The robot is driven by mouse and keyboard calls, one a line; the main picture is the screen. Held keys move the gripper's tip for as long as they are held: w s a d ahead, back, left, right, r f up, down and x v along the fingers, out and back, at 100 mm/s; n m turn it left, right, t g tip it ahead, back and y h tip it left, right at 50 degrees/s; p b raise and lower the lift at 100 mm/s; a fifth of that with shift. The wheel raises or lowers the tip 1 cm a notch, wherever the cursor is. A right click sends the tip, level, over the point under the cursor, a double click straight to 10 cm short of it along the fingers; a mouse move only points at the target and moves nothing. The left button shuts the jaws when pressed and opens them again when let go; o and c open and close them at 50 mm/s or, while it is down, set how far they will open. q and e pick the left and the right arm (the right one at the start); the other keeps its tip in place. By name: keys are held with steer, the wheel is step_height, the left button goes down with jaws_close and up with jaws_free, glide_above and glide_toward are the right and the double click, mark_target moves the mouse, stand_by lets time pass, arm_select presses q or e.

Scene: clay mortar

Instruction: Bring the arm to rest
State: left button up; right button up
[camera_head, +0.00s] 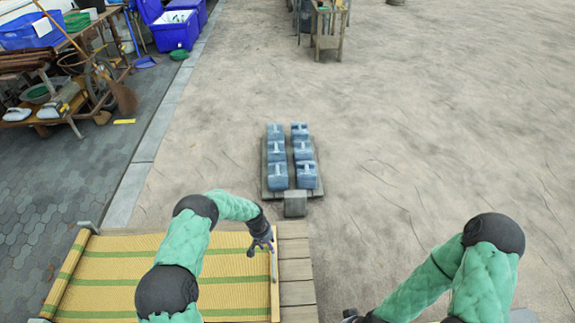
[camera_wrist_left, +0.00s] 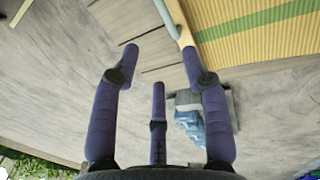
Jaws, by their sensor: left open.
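My left arm comes in from the left over a yellow mat with green stripes (camera_head: 120,270). My left gripper (camera_head: 266,244) is over the mat's right edge, by the wooden planks. In the left wrist view its dark fingers (camera_wrist_left: 160,66) are spread with nothing between them. The mat (camera_wrist_left: 265,40) shows there at the upper right. My right arm is at the lower right. Only a dark bit of its hand (camera_head: 350,316) shows at the bottom edge, so its fingers cannot be made out.
Several blue blocks (camera_head: 277,176) stand in two rows on a low pallet ahead. Wooden planks (camera_head: 297,270) run along the mat's right side. A cluttered cart and blue bins (camera_head: 176,30) stand at the upper left. A wooden stand (camera_head: 328,30) is far ahead. The sandy ground at right is clear.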

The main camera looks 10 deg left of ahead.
arm_select(q)
steer(key=s+d+r+p, duration=0.1)
steer(key=s+d+r, duration=0.2)
steer(key=s, duration=0.7)
steer(key=s+d+r+h+p, duration=0.1)
steer(key=s+d+r+p, duration=0.1)
steer(key=s, duration=0.8)
steer(key=s+d+r+p, duration=0.2)
steer(key=s+d+r, duration=0.3)
steer(key=s, duration=0.5)
steer(key=shift+s+m+h, duration=0.3)
steer(key=shift+s+h, duration=0.1)
